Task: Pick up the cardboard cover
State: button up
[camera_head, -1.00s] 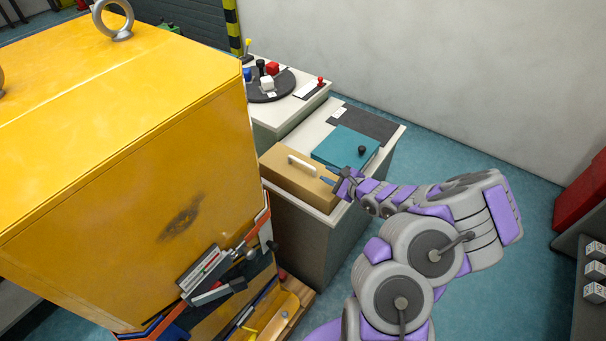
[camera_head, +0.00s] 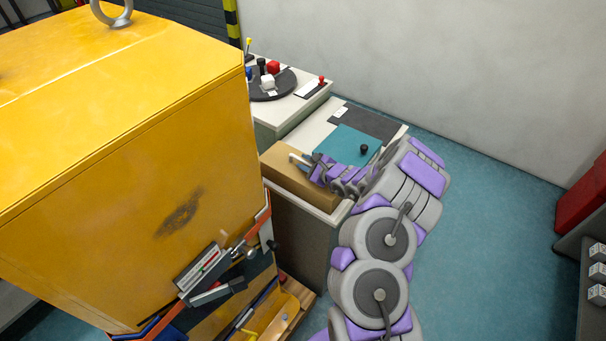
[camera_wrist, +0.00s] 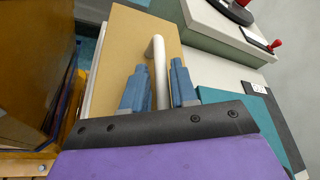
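The cardboard cover (camera_head: 289,179) is a tan box with a pale handle on top. It sits on the front left part of the white-topped cabinet. In the wrist view the cover (camera_wrist: 126,45) shows with its pale handle (camera_wrist: 160,72) standing up. My gripper (camera_wrist: 160,85) is open, with one blue finger on each side of the handle. I cannot tell whether the fingers touch it. In the head view my gripper (camera_head: 308,162) is over the cover, and my wrist hides part of the cover and handle.
A teal panel (camera_head: 346,145) with a black knob (camera_head: 364,148) lies right of the cover. Behind is a cabinet with a dark round plate (camera_head: 268,88) and colored knobs. A large yellow box (camera_head: 130,170) stands close on the left. Floor is free on the right.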

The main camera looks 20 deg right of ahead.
jog(key=shift+w+a, duration=0.3)
jog(key=shift+w, duration=0.3)
jog(key=shift+d, duration=0.1)
jog(key=shift+f, duration=0.1)
grip_shut()
